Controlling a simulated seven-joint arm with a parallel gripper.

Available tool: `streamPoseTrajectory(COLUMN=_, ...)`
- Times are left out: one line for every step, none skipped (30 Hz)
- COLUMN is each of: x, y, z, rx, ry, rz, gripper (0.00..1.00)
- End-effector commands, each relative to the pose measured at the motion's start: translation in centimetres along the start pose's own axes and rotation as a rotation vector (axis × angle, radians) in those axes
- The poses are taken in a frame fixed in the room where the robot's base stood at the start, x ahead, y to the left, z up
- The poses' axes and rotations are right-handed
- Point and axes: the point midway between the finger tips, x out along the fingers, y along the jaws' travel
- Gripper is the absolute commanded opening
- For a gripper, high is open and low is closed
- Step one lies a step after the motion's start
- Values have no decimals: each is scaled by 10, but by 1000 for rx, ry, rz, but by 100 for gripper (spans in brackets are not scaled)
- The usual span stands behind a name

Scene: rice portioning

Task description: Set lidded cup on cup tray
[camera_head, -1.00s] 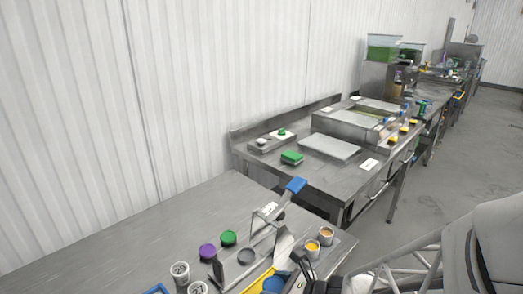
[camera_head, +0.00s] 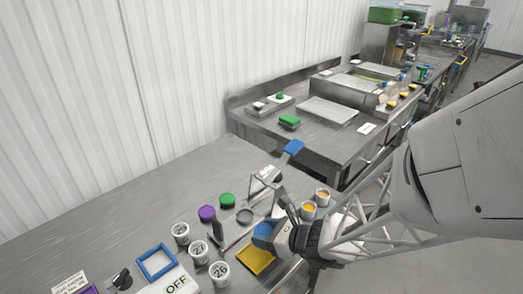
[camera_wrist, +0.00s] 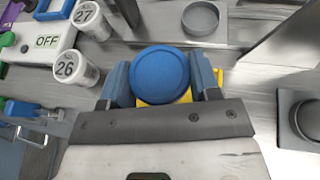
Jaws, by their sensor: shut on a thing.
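A cup with a round blue lid (camera_wrist: 160,72) is between the two fingers of my gripper (camera_wrist: 162,82) in the wrist view. The gripper is shut on it. The lid hides the cup's body from above. In the head view the blue lid (camera_head: 264,230) shows beside my gripper (camera_head: 272,237), at the back edge of a yellow tray (camera_head: 255,263). Yellow tray edges (camera_wrist: 219,77) show around the cup in the wrist view. I cannot tell whether the cup touches the tray.
White cups numbered 27 (camera_head: 199,250) and 26 (camera_head: 219,273) stand left of the tray. An OFF box (camera_head: 172,284) and blue frame (camera_head: 157,262) lie farther left. Purple (camera_head: 207,213) and green (camera_head: 227,200) lids lie behind. Two filled cups (camera_head: 309,210) stand right.

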Motion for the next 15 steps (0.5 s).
streamPoseTrajectory(x=2, y=0, z=-6, rx=2, ry=2, rz=1, gripper=33)
streamPoseTrajectory(x=4, y=0, z=-9, rx=2, ry=2, rz=1, gripper=33)
streamPoseTrajectory(x=5, y=0, z=-13, rx=3, ry=2, rz=1, gripper=33)
streamPoseTrajectory(x=6, y=0, z=-16, rx=3, ry=1, rz=1, gripper=33)
streamPoseTrajectory(x=7, y=0, z=-18, rx=2, ry=1, rz=1, gripper=33)
streamPoseTrajectory(x=8, y=0, z=-21, rx=2, ry=1, rz=1, gripper=33)
streamPoseTrajectory(x=9, y=1, z=-22, rx=2, ry=1, rz=1, gripper=33)
streamPoseTrajectory(x=9, y=1, z=-23, rx=2, ry=1, rz=1, gripper=33)
streamPoseTrajectory(x=9, y=0, z=-23, rx=1, ry=0, rz=1, gripper=33)
streamPoseTrajectory(x=9, y=0, z=-23, rx=1, ry=0, rz=1, gripper=33)
streamPoseTrajectory(x=9, y=0, z=-23, rx=1, ry=0, rz=1, gripper=33)
streamPoseTrajectory(x=9, y=0, z=-23, rx=1, ry=0, rz=1, gripper=33)
streamPoseTrajectory(x=9, y=0, z=-23, rx=1, ry=0, rz=0, gripper=33)
streamPoseTrajectory(x=9, y=0, z=-23, rx=1, ry=0, rz=0, gripper=33)
streamPoseTrajectory(x=9, y=0, z=-23, rx=1, ry=0, rz=0, gripper=33)
